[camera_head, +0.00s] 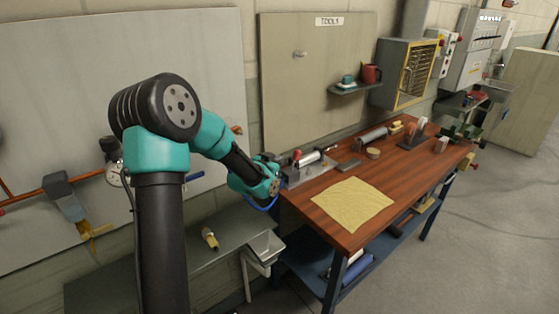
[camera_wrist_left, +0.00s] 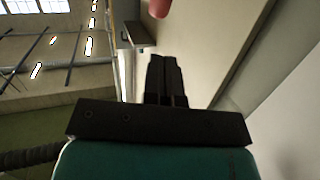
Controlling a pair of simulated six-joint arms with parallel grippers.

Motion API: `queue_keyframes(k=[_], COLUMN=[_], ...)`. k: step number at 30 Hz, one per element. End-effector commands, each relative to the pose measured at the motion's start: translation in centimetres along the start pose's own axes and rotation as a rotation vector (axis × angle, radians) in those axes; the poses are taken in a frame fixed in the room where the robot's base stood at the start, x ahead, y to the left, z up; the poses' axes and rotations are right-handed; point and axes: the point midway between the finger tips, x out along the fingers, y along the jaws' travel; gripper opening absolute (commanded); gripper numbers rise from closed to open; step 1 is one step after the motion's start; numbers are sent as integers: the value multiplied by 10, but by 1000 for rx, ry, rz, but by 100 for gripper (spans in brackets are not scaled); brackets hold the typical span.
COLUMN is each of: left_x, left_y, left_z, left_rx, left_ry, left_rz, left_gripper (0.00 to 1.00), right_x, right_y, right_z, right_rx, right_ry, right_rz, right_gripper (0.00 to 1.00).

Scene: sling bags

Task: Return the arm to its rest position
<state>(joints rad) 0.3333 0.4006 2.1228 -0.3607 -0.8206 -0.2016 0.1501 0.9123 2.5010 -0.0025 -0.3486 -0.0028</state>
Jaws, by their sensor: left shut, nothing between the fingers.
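My left arm rises in the foreground of the head view and bends right, with its wrist close to the left end of the wooden workbench (camera_head: 400,170). My left gripper (camera_wrist_left: 167,62) shows in the wrist view as two dark fingers pressed together with nothing between them. In the head view its fingertips are small and hard to make out beside the metal fixture on the bench. My right gripper is in neither view.
A yellow cloth (camera_head: 352,204) lies flat on the bench. A clamp-like metal fixture (camera_head: 310,163) stands at its left end. A grey shelf (camera_head: 215,245) carries a small yellowish item (camera_head: 210,238). A gauge (camera_head: 115,176) and pipe line the wall. Floor at right is clear.

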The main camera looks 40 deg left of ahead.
Motion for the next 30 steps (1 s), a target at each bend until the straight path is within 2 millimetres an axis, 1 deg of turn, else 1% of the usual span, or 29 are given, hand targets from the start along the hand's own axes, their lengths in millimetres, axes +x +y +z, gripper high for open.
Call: queue_keyframes(k=[1,6,19,22,23,26,29,30], left_x=[-6,-14,-14,-14,-14,-14,-18,-21], left_y=[2,5,5,7,8,16,31,40], left_z=[-2,-4,-4,-1,2,21,55,72], left_rx=[1,2,2,-2,-6,-31,-79,-104], left_ry=[0,-1,-1,-8,-14,-59,-143,-188], left_rz=[3,9,9,10,10,16,25,28], left_gripper=[0,0,0,0,0,0,0,0], right_x=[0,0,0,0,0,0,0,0], right_y=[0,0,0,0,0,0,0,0], right_z=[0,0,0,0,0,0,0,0], right_rx=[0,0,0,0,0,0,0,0], right_ry=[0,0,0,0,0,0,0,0], right_rz=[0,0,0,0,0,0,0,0], right_gripper=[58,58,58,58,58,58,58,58])
